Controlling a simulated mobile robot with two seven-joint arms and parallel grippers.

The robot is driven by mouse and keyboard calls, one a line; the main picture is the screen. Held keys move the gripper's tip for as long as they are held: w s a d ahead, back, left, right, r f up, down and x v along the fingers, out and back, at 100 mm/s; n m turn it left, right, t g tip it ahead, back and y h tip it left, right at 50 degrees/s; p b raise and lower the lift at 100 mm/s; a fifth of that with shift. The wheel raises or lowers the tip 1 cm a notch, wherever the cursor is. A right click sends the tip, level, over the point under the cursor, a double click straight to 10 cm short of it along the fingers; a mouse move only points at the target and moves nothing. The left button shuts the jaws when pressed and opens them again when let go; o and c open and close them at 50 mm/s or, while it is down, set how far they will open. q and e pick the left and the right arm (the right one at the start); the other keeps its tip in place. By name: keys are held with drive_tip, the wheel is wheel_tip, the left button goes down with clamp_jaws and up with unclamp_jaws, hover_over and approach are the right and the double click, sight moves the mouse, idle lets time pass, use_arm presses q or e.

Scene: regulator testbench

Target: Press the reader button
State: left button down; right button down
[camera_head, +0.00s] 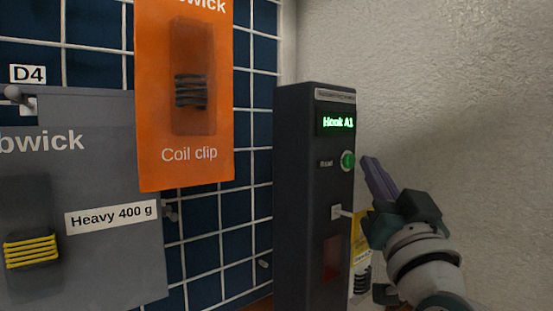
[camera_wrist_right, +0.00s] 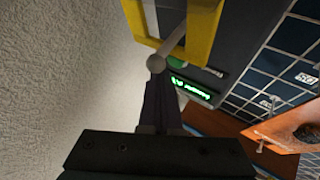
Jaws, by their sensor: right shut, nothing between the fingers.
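The reader is a dark upright box (camera_head: 300,200) with a lit green display (camera_head: 337,122) that says "Hook A1". Its round green button (camera_head: 348,160) sits below the display, beside a small label that seems to say "Read". My right gripper (camera_head: 370,167) is shut and empty, its fingertips just right of the button; I cannot tell whether they touch it. My left gripper is not in view.
A hook (camera_head: 340,212) sticks out of the reader below the button, with a yellow package (camera_head: 360,235) on it. Its ball end (camera_wrist_right: 156,63) lies close to my fingertips in the wrist view. An orange "Coil clip" pack (camera_head: 185,155) hangs left. A textured wall (camera_head: 450,70) stands right.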

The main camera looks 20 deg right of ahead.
drive_tip(key=shift+s, duration=0.1)
drive_tip(key=shift+s+d+r+p, duration=0.1)
drive_tip(key=shift+s+d+p, duration=0.05)
drive_tip(key=shift+s+p, duration=0.2)
drive_tip(key=s, duration=0.1)
drive_tip(key=s+d+p, duration=0.1)
drive_tip(key=s, duration=0.1)
drive_tip(key=shift+s+d+p, duration=0.3)
drive_tip(key=shift+s+p, duration=0.05)
drive_tip(key=shift+p, duration=0.05)
